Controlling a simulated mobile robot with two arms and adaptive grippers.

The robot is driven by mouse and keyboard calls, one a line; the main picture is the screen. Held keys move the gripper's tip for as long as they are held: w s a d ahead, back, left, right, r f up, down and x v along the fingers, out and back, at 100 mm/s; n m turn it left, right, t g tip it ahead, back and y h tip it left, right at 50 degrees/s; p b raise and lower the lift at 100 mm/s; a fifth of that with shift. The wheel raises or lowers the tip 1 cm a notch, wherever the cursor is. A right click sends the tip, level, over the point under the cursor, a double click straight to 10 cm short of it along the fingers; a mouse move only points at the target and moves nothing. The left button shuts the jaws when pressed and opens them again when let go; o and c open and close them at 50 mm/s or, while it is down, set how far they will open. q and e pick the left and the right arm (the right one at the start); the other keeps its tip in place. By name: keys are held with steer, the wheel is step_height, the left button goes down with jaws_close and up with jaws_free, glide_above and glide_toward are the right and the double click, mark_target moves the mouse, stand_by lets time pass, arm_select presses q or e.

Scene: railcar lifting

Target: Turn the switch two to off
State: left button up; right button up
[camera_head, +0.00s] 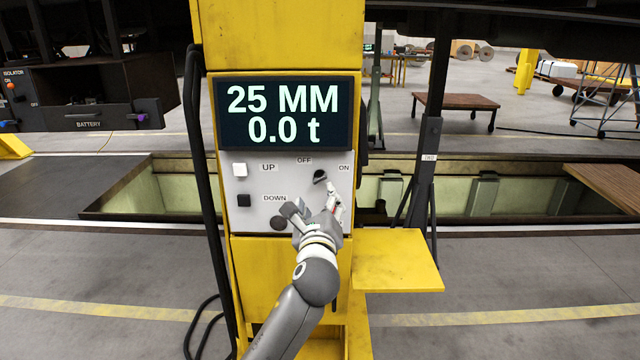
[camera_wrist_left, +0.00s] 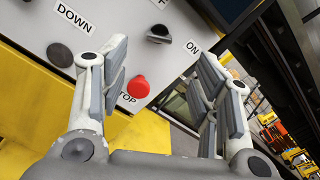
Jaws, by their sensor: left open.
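The black rotary switch (camera_head: 320,176) sits on the grey control panel (camera_head: 255,222) of a yellow column, between the OFF and ON labels. In the left wrist view the knob (camera_wrist_left: 159,34) is ahead of the fingers, next to the ON label; I cannot tell exactly which way it points. My left gripper (camera_head: 313,199) is in front of the panel, just below the knob. In the left wrist view the gripper (camera_wrist_left: 163,70) is open and empty, with its fingers spread apart. My right gripper is not in view.
A red stop button (camera_wrist_left: 138,87) lies beyond the gap between the fingers. A white UP button (camera_head: 240,169) and black buttons sit left of the switch. The display (camera_head: 284,113) above reads 25 MM and 0.0 t. A yellow shelf (camera_head: 398,262) juts out at lower right.

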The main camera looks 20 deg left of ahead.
mark_target(320, 181)
arm_select(q)
steer(key=p+x, duration=0.1)
steer(key=x, duration=0.9)
steer(key=shift+w+f+p, duration=0.15)
steer(key=shift+w+p, duration=0.1)
steer(key=shift+p, duration=0.05)
steer(key=c, duration=1)
steer(key=shift+n, duration=0.3)
steer(key=n+b, duration=0.1)
steer(key=n, duration=0.4)
steer(key=shift+f+n, duration=0.15)
steer(key=shift+n, duration=0.15)
steer(key=n+b, duration=0.2)
steer(key=n, duration=0.3)
steer(key=shift+n, duration=0.3)
